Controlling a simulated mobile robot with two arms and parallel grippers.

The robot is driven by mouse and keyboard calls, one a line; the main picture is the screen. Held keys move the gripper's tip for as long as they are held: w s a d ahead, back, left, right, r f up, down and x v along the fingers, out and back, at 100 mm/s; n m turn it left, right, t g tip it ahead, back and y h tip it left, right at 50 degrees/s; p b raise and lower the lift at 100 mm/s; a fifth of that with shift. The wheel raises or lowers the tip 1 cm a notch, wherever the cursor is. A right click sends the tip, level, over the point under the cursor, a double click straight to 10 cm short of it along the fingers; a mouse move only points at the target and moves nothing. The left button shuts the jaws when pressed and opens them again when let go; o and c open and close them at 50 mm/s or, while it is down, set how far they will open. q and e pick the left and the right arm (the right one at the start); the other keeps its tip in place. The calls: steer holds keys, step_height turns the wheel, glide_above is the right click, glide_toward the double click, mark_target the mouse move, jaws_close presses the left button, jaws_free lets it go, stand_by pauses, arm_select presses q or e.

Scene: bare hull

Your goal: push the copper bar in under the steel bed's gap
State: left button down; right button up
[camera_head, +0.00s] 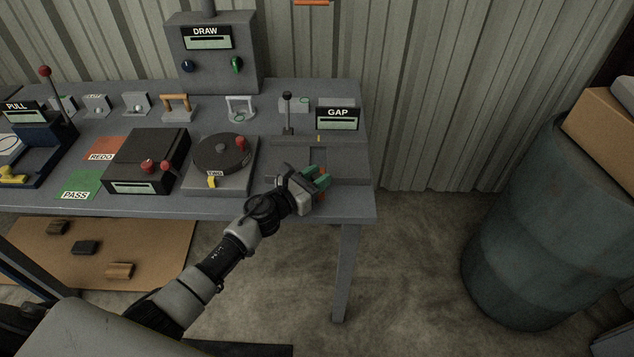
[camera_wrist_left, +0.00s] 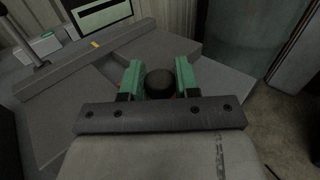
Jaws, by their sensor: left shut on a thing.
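The steel bed (camera_head: 345,147) is a grey block at the right end of the bench, with a raised bar across its back and a small yellow mark. The GAP display (camera_head: 337,118) stands behind it. In the left wrist view the bed's bar (camera_wrist_left: 110,52) runs across the upper left. My left gripper (camera_head: 319,179), with green fingers, is low over the front of the bed. It is shut on a piece with a dark round knob (camera_wrist_left: 160,83). Orange-copper slivers of the copper bar (camera_head: 322,197) show at the fingers; most of it is hidden. My right gripper is out of view.
A lever (camera_head: 287,112) stands at the bed's back left. A turntable fixture (camera_head: 222,155) and a black box (camera_head: 146,163) are to the left. The bench's right edge is close to my gripper. A large drum (camera_head: 560,235) stands on the floor at right.

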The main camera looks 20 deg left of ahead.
arm_select(q)
steer(key=w, duration=0.1)
steer(key=w+a+b, duration=0.1)
steer(key=w, duration=0.1)
steer(key=shift+w+f, duration=0.1)
steer(key=shift+w, duration=0.05)
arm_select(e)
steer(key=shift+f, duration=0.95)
arm_select(q)
steer(key=c, duration=0.9)
jaws_free()
steer(key=shift+o, duration=0.2)
steer(key=b+v, duration=0.1)
steer(key=v, duration=0.8)
steer(key=shift+s, duration=0.2)
steer(key=shift+b+v, duration=0.35)
steer(key=shift+v, duration=0.5)
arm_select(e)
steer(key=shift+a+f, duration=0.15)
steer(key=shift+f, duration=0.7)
